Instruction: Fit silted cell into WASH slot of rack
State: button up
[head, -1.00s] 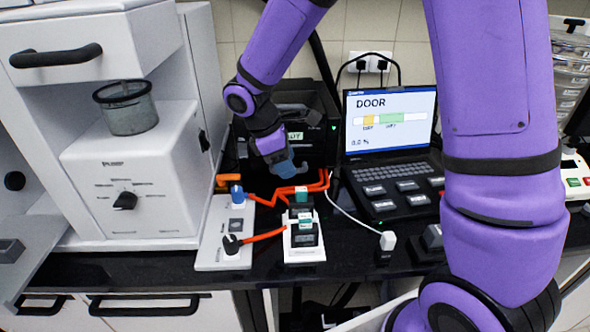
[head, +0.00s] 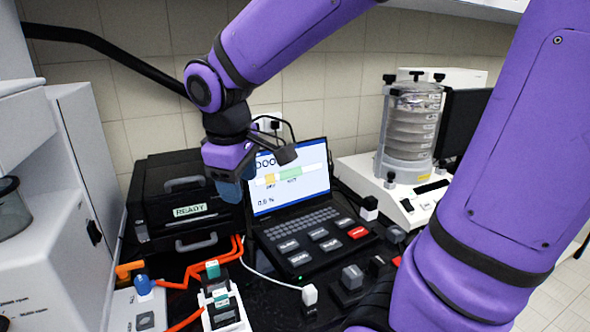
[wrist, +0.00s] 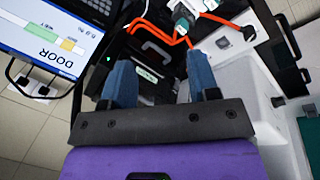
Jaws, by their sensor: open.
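A small white rack (head: 228,322) stands at the bottom edge of the head view, partly cut off. It holds dark cells with green tops (head: 222,300); which one is silted, and where the WASH slot is, I cannot tell. Another green-topped piece (head: 212,268) stands just behind, and a green-and-white piece shows at the top of the wrist view (wrist: 184,20). My gripper (head: 228,188) is raised in front of the black machine and the laptop's left edge, above and behind the rack. In the wrist view its blue fingers (wrist: 160,85) are apart with nothing between them.
The black machine (head: 180,188) with a READY label stands behind. A laptop (head: 292,180) shows DOOR. Orange cables (head: 205,265) and a blue-knobbed white panel (head: 125,308) lie left of the rack. A sieve stack (head: 410,130) stands at right. White cabinets flank the left.

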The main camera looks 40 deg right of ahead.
jog(key=s+d+r+m+t+y, duration=0.1)
jog(key=s+r+m, duration=0.1)
jog(key=s, duration=0.3)
jog(key=s+d+r+m+t+y, duration=0.1)
jog(key=s+d+r+m+t, duration=0.1)
jog(key=s+m, duration=0.2)
jog(key=shift+s+r+t, duration=0.3)
jog(key=shift+s+r, duration=0.1)
jog(key=shift+s, duration=0.85)
